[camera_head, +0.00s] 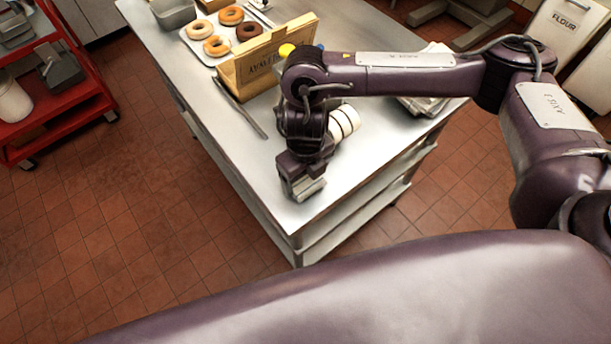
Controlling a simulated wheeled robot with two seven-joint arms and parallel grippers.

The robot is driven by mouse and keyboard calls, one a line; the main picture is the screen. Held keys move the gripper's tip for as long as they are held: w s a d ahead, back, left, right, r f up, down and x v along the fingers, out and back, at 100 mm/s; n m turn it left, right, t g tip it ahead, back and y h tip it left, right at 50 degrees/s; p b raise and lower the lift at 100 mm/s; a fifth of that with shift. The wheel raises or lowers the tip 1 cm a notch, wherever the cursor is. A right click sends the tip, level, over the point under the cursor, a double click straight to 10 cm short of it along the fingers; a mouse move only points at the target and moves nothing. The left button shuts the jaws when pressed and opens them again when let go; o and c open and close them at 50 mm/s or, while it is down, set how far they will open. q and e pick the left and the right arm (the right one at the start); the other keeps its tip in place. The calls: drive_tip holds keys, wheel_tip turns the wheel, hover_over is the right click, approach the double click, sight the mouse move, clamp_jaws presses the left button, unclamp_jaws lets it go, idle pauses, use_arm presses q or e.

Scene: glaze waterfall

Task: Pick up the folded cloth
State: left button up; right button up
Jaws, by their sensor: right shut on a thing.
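My right gripper (303,184) points down at the near end of the steel table (222,115). It is shut on a small pale thing, which looks like the folded cloth (311,190). Most of the cloth is hidden by the jaws, and I cannot tell whether it touches the tabletop. My left gripper is not in view.
A wooden box (262,72) with lettering stands behind my right wrist. A tray (193,44) of several doughnuts lies beyond it. A dark long tool (243,110) lies near the left edge. A white striped cylinder (344,122) is beside my wrist. A red cart (62,105) stands left.

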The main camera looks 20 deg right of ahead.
sight(305, 178)
wheel_tip(305, 178, up, 18)
idle(0.3)
drive_tip(key=shift+r, duration=0.1)
